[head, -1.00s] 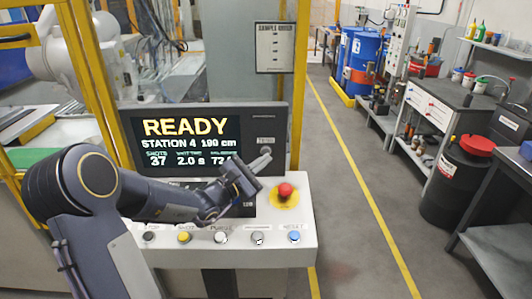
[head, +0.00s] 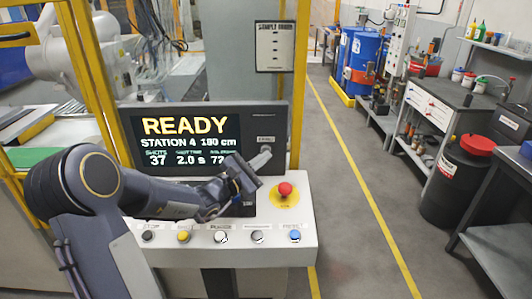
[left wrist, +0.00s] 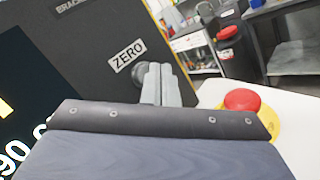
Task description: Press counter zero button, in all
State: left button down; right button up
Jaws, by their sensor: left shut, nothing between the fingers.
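The control panel's dark screen housing (head: 268,118) stands in front of me. Its display (head: 186,138) reads READY, with the shots count at 37. A ZERO label (left wrist: 128,55) is on the housing's right side, and it also shows small in the head view (head: 266,139). Below the label, a dark round button (left wrist: 138,76) is partly hidden behind the fingers. My left gripper (head: 263,156) is shut and empty, with its fingertips at the button's right side in the left wrist view (left wrist: 158,72). I cannot tell whether they touch it. My right gripper is out of view.
A red emergency stop (head: 285,189) on a yellow plate sits just right of and below my left gripper. A row of small buttons (head: 221,236) lines the console's front edge. A yellow post (head: 299,90) rises behind the housing.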

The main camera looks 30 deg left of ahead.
pick_arm(q)
jog(key=shift+w+a, duration=0.25)
jog(key=shift+w, duration=0.1)
dwell(0.8)
dwell(0.4)
jog(key=shift+s+d+b, duration=0.45)
jog(key=shift+s+b, duration=0.15)
jog(key=shift+s, duration=0.1)
jog(key=shift+s+d+b, duration=0.3)
jog(key=shift+s+d, duration=0.15)
jog(key=shift+s, duration=0.25)
jog(key=shift+s+d+b, duration=0.25)
jog(key=shift+s+d, duration=0.2)
jog(key=shift+s, duration=0.3)
jog(key=shift+s+d+b, duration=0.3)
jog(key=shift+s+d, duration=0.15)
jog(key=shift+s, duration=0.25)
